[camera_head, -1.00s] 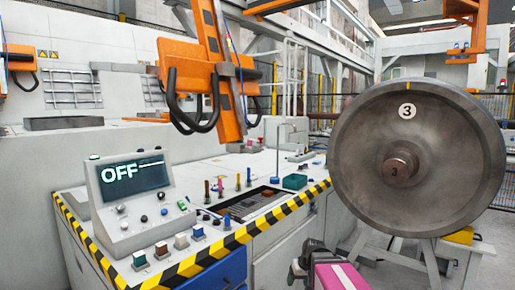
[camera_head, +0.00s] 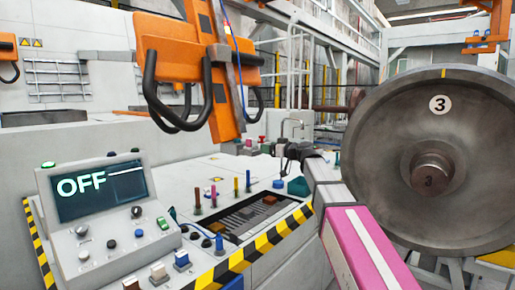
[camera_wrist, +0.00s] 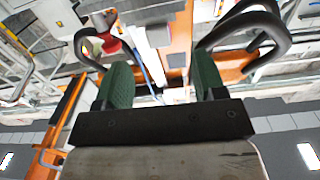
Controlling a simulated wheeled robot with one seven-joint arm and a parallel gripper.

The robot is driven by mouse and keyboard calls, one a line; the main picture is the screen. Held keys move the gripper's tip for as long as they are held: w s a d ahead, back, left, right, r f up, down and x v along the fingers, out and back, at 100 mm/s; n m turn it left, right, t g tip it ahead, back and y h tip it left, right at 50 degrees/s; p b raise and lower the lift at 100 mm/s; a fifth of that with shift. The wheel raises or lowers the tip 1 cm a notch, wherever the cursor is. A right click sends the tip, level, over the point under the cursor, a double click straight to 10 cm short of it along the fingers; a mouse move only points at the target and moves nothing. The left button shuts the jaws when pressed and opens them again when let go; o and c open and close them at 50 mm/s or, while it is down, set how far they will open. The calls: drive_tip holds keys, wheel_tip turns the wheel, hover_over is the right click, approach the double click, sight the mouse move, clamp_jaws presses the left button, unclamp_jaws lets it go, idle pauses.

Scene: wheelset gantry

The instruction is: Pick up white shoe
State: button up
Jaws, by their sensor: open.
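My gripper (camera_head: 285,148) is at the end of my pink and white arm, above the right back of the control desk. In the wrist view it (camera_wrist: 162,75) is open, its two green finger pads apart with nothing held between them. No thing is clearly a white shoe. A small pale block (camera_head: 158,272) stands at the desk's front edge, beside a blue and white block (camera_head: 181,260) and another partly cut-off block (camera_head: 131,284). The gripper is well behind and right of these blocks, apart from them.
A monitor (camera_head: 102,192) reading OFF stands on the control desk. A recessed tray (camera_head: 236,225) and several upright coloured tools lie beside it. An orange gantry fixture with black handles (camera_head: 208,90) hangs above. A large steel wheel (camera_head: 395,160) marked 3 stands right.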

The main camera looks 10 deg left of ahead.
sight(256, 143)
drive_tip(key=x, duration=0.7)
drive_tip(key=r+x, duration=0.1)
drive_tip(key=x, duration=0.3)
drive_tip(key=shift+w, duration=0.2)
drive_tip(key=c, duration=0.6)
